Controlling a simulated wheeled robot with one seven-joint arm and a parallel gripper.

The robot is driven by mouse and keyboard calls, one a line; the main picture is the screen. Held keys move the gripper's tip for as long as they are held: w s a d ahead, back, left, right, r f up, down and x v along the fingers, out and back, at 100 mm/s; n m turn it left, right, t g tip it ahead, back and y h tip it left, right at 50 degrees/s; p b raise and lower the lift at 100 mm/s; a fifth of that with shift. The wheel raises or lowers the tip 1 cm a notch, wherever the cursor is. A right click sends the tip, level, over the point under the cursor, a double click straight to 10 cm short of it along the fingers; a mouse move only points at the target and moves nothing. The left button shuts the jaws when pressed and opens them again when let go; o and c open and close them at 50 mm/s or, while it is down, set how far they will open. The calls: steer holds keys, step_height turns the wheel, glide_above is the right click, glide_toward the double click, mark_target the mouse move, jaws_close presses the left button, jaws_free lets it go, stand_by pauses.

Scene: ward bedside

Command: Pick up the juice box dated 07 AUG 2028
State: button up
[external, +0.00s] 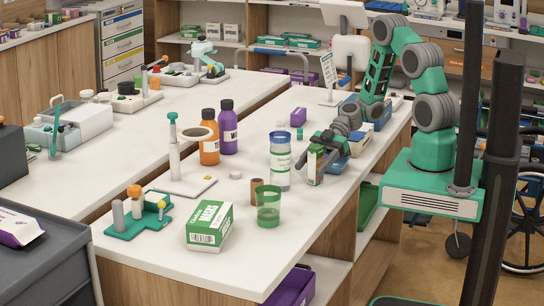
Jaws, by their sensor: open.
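A small upright carton (313,170), white and green with a dark edge, stands on the white counter (330,222). It could be a juice box, but any date on it is too small to read. My gripper (313,153) is open at the carton's upper part, reaching in from the right. The fingers partly cover the carton, and I cannot tell whether they touch it. No date 07 AUG 2028 is readable on anything in view.
A white bottle with blue bands (280,165) stands close left of the carton. A green cup (268,210), brown cylinder (256,190) and green-white box (210,226) are nearer the front. Orange (209,150) and purple (228,135) bottles stand behind left. Blue bins (380,118) lie behind my gripper.

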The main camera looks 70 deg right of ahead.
steer(key=shift+w+a+f, duration=0.1)
steer(key=shift+a+f, duration=0.15)
steer(key=shift+a, duration=0.3)
steer(key=shift+c, duration=0.3)
jaws_close()
